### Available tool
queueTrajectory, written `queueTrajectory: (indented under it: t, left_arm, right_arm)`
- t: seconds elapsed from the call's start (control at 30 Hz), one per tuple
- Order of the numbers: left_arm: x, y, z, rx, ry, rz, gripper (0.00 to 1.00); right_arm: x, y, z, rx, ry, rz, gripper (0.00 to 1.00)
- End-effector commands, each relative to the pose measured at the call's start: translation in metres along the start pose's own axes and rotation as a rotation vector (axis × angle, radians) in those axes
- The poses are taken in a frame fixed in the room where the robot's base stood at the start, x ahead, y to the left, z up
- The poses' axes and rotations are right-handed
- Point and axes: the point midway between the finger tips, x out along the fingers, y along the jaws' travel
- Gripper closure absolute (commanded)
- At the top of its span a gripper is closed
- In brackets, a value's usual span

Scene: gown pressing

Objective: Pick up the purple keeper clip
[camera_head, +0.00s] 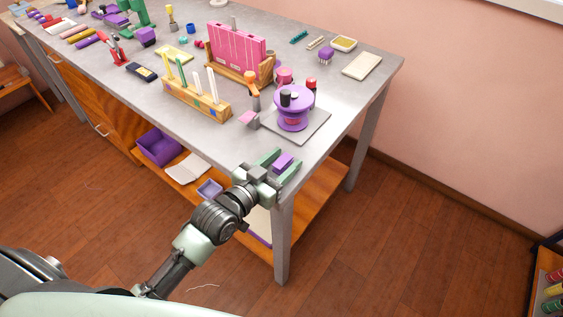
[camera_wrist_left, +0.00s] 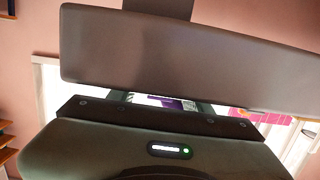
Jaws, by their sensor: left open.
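A small purple block, which looks like the keeper clip (camera_head: 283,161), shows at the near right corner of the grey table. My left gripper (camera_head: 286,158) is open, with its two green fingers on either side of the purple block. I cannot tell whether the fingers touch it. In the left wrist view, large grey parts of my gripper fill the picture, and a small purple patch (camera_wrist_left: 188,104) shows through a narrow gap. My right gripper is not in view.
On the table (camera_head: 327,155), a purple round stand (camera_head: 293,117) sits on a grey plate just beyond the gripper. A wooden rack (camera_head: 195,101) and a pink box in a wooden holder (camera_head: 236,52) stand farther back. A lower shelf (camera_head: 322,207) lies under the tabletop.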

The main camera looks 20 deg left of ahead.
Motion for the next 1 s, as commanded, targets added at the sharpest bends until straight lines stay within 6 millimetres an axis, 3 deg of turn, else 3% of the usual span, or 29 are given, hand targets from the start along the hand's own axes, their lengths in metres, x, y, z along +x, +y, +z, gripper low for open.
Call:
queueTrajectory:
  t: [0.13,0.17,0.3,0.33,0.77,1.0]
  left_arm:
    - [0.0,0.0,0.0,0.0,0.0,0.0,0.51]
    - [0.0,0.0,0.0,0.0,0.0,0.0,0.56]
    - [0.0,0.0,0.0,0.0,0.0,0.0,0.95]
    - [0.0,0.0,0.0,0.0,0.0,0.0,1.0]
    - [-0.001,0.0,-0.007,0.0,0.003,0.0,1.0]
    - [-0.006,0.0,-0.044,0.003,0.006,0.0,1.0]
  right_arm:
    - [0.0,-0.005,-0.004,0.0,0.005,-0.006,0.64]
    - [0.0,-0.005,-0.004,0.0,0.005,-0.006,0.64]
    - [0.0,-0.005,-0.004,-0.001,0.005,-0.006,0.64]
    - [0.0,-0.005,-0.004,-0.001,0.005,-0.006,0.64]
    - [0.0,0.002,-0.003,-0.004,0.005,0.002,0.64]
    - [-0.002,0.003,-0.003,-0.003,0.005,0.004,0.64]
